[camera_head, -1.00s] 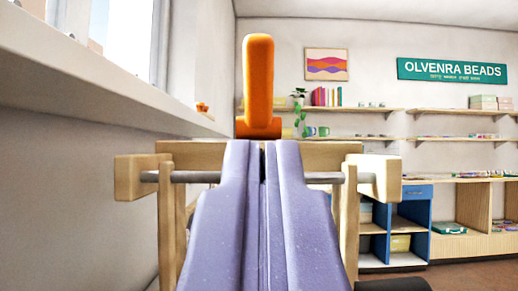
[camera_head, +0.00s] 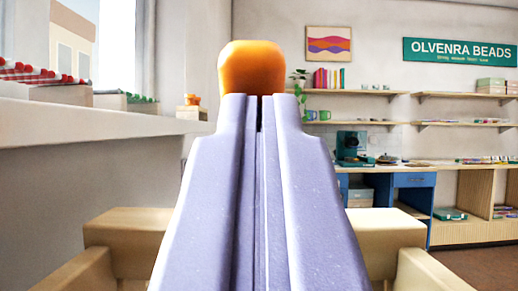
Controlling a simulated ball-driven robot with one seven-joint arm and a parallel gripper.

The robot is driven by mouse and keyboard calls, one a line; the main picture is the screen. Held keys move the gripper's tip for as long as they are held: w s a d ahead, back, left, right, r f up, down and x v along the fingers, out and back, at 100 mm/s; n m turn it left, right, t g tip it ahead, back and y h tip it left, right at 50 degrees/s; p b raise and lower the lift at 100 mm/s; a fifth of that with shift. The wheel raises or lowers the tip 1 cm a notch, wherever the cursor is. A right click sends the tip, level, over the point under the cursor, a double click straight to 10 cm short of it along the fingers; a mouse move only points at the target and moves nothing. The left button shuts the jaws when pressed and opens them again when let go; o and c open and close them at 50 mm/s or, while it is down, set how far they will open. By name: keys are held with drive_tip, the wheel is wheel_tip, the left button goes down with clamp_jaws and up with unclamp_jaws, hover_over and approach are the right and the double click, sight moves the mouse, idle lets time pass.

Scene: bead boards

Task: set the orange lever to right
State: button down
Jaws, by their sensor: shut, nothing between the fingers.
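The orange lever (camera_head: 252,68) shows just beyond my fingertips, near the middle of the view. Only its rounded upper part is visible; my fingers hide the rest. My gripper (camera_head: 260,97) is shut and empty, its two pale purple fingers side by side and pointing at the lever. I cannot tell whether the fingertips touch it. The wooden stand (camera_head: 130,228) shows low on both sides of my fingers.
A window sill (camera_head: 90,122) with beads and small boxes runs along the left. Shelves (camera_head: 470,95) and a blue and wooden cabinet (camera_head: 415,180) stand at the back right. The space above the lever is clear.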

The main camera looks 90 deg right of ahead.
sight(261, 51)
drive_tip(key=shift+d+r+y, duration=0.1)
drive_tip(key=shift+r+y, duration=0.25)
drive_tip(key=shift+y, duration=0.15)
drive_tip(key=r+y, duration=0.1)
drive_tip(key=y, duration=0.1)
drive_tip(key=d+r+y, duration=0.1)
drive_tip(key=y, duration=0.1)
drive_tip(key=d+r+y, duration=0.1)
drive_tip(key=y, duration=0.1)
drive_tip(key=shift+d, duration=0.25)
drive_tip(key=d+y+p, duration=0.1)
drive_tip(key=d+r+y+p, duration=0.1)
drive_tip(key=y, duration=0.1)
drive_tip(key=shift+w+r+y, duration=0.1)
drive_tip(key=shift+r+y, duration=0.05)
drive_tip(key=shift+y, duration=0.15)
drive_tip(key=d+y+p, duration=0.1)
drive_tip(key=y, duration=0.1)
drive_tip(key=shift+d+y+p, duration=0.3)
drive_tip(key=shift+p, duration=0.1)
drive_tip(key=shift+d, duration=0.25)
drive_tip(key=shift+p, duration=0.3)
